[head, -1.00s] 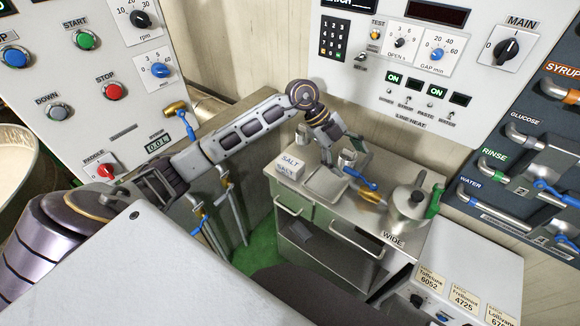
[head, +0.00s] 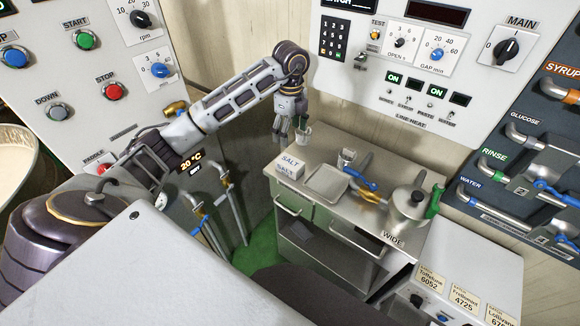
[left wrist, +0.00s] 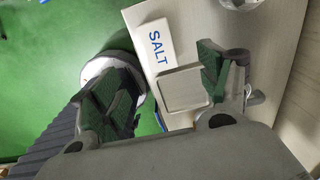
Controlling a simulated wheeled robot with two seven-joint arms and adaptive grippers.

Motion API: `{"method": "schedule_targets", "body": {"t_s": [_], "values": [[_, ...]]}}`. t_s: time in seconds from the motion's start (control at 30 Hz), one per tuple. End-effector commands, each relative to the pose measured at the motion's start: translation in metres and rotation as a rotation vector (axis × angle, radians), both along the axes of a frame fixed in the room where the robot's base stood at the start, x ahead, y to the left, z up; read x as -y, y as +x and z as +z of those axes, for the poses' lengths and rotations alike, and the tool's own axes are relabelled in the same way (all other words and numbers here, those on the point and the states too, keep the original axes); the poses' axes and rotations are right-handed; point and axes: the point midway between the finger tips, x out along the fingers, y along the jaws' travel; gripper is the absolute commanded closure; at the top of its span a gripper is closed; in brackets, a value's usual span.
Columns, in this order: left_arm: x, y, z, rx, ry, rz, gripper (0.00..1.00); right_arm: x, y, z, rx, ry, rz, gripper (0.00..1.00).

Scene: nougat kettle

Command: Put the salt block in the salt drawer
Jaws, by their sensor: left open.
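The cart front has a left drawer (head: 292,208) and a right drawer marked WIDE (head: 350,238), both apparently closed. No salt label is readable on either.
A shallow metal tray (head: 327,181) lies right of the block. Pipes with valves (head: 215,208) are left of the cart. A control panel (head: 400,60) rises behind.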

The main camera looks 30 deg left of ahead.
Motion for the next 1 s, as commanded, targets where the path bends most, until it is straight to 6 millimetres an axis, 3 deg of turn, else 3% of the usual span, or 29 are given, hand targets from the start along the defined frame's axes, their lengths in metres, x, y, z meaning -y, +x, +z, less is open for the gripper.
{"method": "schedule_targets", "body": {"t_s": [0.33, 0.8, 1.0], "values": [[0.001, 0.000, -0.013, -0.002, -0.002, -0.002, 0.23, 0.000, 0.000, 0.001, 0.000, 0.000, 0.000, 0.60], [0.001, -0.001, -0.071, -0.002, -0.004, -0.003, 0.23, -0.004, 0.000, 0.005, -0.001, 0.004, -0.001, 0.60], [0.001, 0.000, -0.085, 0.001, -0.002, -0.002, 0.23, -0.008, -0.001, 0.006, -0.002, 0.008, -0.001, 0.60]]}}
